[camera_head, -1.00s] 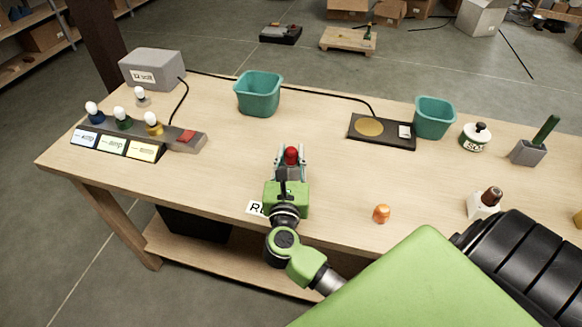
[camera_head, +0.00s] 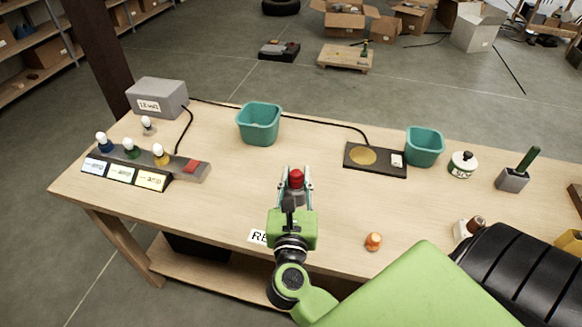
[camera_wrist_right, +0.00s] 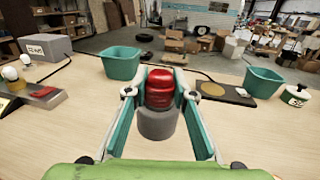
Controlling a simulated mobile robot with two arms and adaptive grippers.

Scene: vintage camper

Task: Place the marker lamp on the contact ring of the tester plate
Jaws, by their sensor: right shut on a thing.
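A red marker lamp with a grey base (camera_wrist_right: 159,90) is between the fingers of my right gripper (camera_head: 296,186), which is shut on it. The lamp's red top (camera_head: 296,178) points up and looks upright above the bench. The tester plate (camera_head: 391,169) is a black plate at the right rear of the bench, with a round brass contact ring (camera_head: 362,156) and a small white part beside it. My right gripper is in front of the plate and to its left, apart from it. My left gripper is not in view.
Teal bins stand left (camera_head: 259,123) and right (camera_head: 425,146) of the plate. An orange lamp (camera_head: 373,241) lies near the front edge. A bulb rack (camera_head: 145,168) and grey box (camera_head: 157,97) are at left. The middle bench is clear.

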